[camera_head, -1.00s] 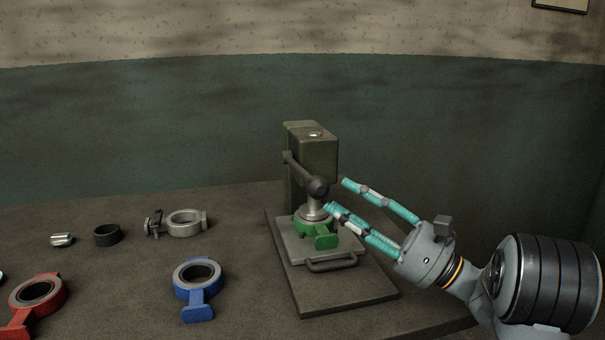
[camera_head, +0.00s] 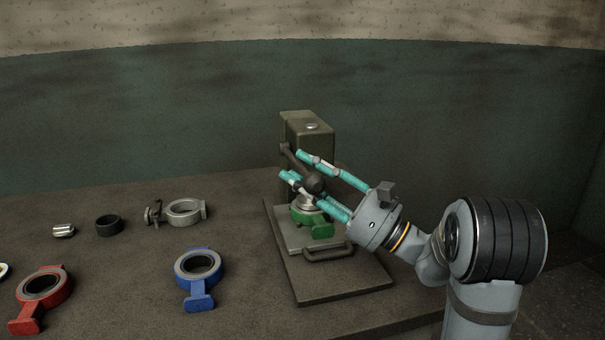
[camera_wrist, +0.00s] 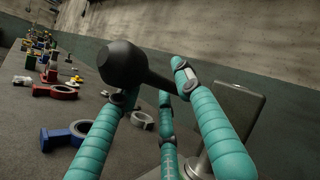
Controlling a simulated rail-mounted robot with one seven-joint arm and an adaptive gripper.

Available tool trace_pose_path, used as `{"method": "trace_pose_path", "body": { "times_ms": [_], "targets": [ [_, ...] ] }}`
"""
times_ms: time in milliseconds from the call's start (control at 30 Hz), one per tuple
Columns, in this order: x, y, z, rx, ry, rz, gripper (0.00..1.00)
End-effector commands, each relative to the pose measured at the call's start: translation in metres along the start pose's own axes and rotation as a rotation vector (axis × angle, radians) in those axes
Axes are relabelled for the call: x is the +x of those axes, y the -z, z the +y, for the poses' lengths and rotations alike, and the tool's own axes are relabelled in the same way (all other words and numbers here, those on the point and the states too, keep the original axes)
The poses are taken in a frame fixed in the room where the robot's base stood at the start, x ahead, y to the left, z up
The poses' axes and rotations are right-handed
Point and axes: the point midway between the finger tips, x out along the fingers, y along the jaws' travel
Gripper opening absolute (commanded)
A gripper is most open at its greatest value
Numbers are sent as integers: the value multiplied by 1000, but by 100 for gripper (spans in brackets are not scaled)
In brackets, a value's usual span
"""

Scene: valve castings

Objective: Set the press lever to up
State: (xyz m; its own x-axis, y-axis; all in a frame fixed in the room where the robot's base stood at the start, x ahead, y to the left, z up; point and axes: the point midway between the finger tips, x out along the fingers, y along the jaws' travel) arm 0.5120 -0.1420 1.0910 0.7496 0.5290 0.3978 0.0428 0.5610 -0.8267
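The press (camera_head: 309,128) is a dark olive upright housing at the back of the table. Its dark lever (camera_head: 301,167) slopes down and forward from the side pivot to a round black knob (camera_head: 315,185), low over the ram. The knob and lever bar also show large in the wrist view (camera_wrist: 122,65). My gripper (camera_head: 293,165) has teal fingers spread apart on both sides of the lever, one above and others below it in the head view. A gap shows between the fingertips, so it is open. I cannot tell whether any finger touches the lever.
A green casting (camera_head: 312,222) sits under the ram on the press plate (camera_head: 340,281), close below my fingers. A blue casting (camera_head: 199,272), red casting (camera_head: 42,289), grey casting (camera_head: 185,211), black ring (camera_head: 108,225) and metal sleeve (camera_head: 63,230) lie to the left.

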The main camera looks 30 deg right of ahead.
Motion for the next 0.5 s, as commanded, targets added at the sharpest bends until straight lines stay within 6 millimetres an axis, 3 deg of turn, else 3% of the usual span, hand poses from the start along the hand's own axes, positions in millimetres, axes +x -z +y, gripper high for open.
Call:
{"method": "trace_pose_path", "body": {
  "times_ms": [500],
  "targets": [
    [0,0,0,0,1,0,2]
  ]
}}
